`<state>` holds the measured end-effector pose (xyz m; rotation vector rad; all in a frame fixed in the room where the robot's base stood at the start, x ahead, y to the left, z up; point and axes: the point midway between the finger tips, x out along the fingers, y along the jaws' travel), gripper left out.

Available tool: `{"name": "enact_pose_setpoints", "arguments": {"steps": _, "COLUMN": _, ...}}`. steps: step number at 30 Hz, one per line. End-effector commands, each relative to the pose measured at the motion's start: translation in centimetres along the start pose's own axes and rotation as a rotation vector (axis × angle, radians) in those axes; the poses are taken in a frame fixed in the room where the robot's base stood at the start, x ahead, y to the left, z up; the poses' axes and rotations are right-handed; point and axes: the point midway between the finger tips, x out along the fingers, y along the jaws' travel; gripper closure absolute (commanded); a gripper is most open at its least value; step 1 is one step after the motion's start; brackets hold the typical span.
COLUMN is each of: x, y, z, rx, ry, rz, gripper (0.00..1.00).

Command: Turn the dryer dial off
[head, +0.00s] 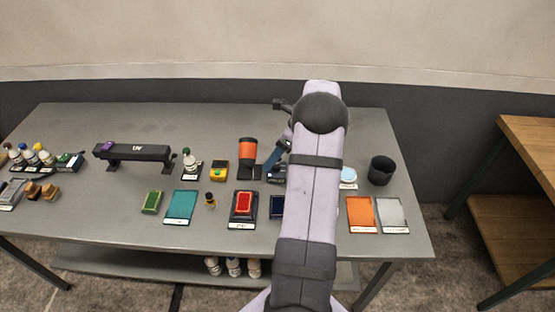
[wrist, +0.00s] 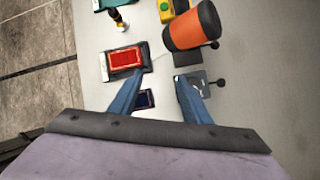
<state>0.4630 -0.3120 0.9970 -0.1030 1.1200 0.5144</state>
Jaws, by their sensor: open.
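An orange cylinder with dark ends, which looks like the dryer (head: 249,146), stands on a dark base near the middle of the grey table. In the wrist view the dryer (wrist: 188,32) is at the upper right, with a small dark knob (wrist: 214,44) by its lower end; I cannot tell if this is the dial or how it is set. My gripper (wrist: 158,79) has two blue fingers spread apart with nothing between them. The fingers are below the dryer in the wrist view, apart from it. In the head view my arm hides most of the gripper.
A small grey device with a black ball lever (wrist: 221,83) is by the right finger. A red pad (head: 243,203) and a dark blue pad (head: 277,206) lie nearer the front. A yellow box (head: 219,170) is left of the dryer. A black cup (head: 381,171) stands at right.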

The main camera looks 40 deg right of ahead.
Motion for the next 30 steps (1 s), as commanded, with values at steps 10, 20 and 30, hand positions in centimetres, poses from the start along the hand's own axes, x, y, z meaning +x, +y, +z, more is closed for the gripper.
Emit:
{"name": "enact_pose_setpoints", "arguments": {"steps": 10, "x": -0.3, "y": -5.5, "z": -2.0, "rx": 0.07, "ry": 0.063, "rz": -0.232, "gripper": 0.56}}
{"name": "enact_pose_setpoints", "arguments": {"steps": 20, "x": 0.9, "y": -5.7, "z": -2.1, "rx": 0.079, "ry": 0.062, "rz": -0.226, "gripper": 0.56}}
{"name": "enact_pose_setpoints", "arguments": {"steps": 30, "x": 4.9, "y": -6.6, "z": -2.3, "rx": 0.079, "ry": 0.061, "rz": -0.226, "gripper": 0.56}}
